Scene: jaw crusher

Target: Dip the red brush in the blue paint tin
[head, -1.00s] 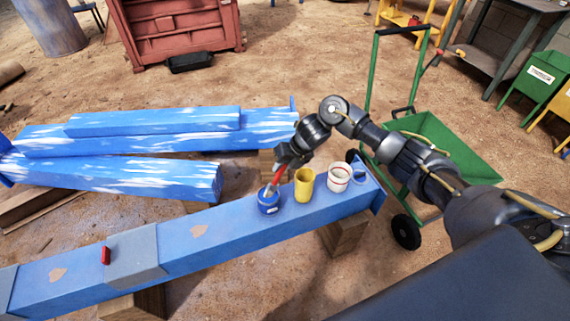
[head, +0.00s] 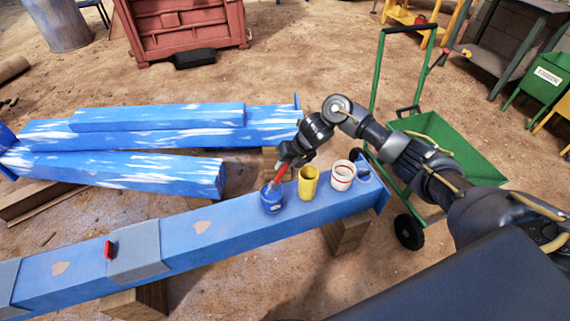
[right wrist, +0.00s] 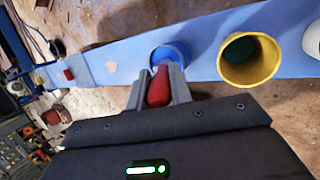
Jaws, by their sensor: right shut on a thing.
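My right gripper (head: 283,163) is shut on the red brush (head: 280,175), directly above the blue paint tin (head: 271,207). The brush slants down to the left, and its lower end is at the tin's mouth. The bristles are hidden, and I cannot tell how deep they sit. The tin stands upright on the blue beam (head: 220,227). In the right wrist view the red handle (right wrist: 159,92) lies between both fingers (right wrist: 160,88), with the blue tin (right wrist: 171,50) just beyond. My left gripper is out of view.
A yellow tin (head: 307,186) stands close to the right of the blue one, then a white tin (head: 342,176) and a blue ring-shaped thing (head: 364,175) at the beam's end. A green cart (head: 450,150) stands behind my right arm.

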